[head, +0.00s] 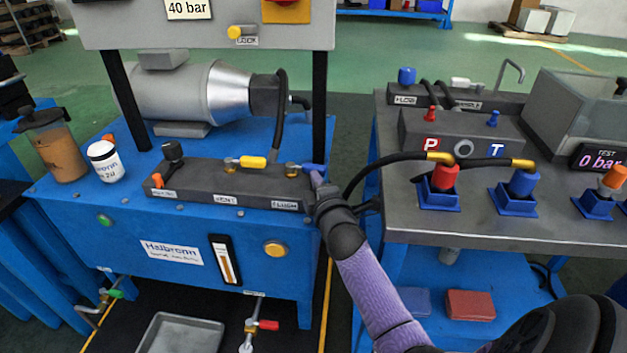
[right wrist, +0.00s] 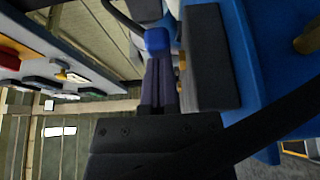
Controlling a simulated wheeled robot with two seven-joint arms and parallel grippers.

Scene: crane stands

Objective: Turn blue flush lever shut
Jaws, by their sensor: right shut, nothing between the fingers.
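The blue flush lever (head: 313,168) sits at the right end of the dark valve block (head: 232,190), above the label FLUSH. In the head view it points to the right, roughly along the block. My right gripper (head: 317,180) is at the lever's outer end, beside the block's right end. In the right wrist view the closed fingers (right wrist: 160,80) reach up to the blue lever end (right wrist: 158,40). Nothing is between the fingers. Whether the fingertips touch the lever is hard to tell. My left gripper is not in view.
A black hose (head: 375,167) arches close to my right gripper from the grey bench (head: 450,232). A gap separates the blue stand (head: 120,220) from that bench.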

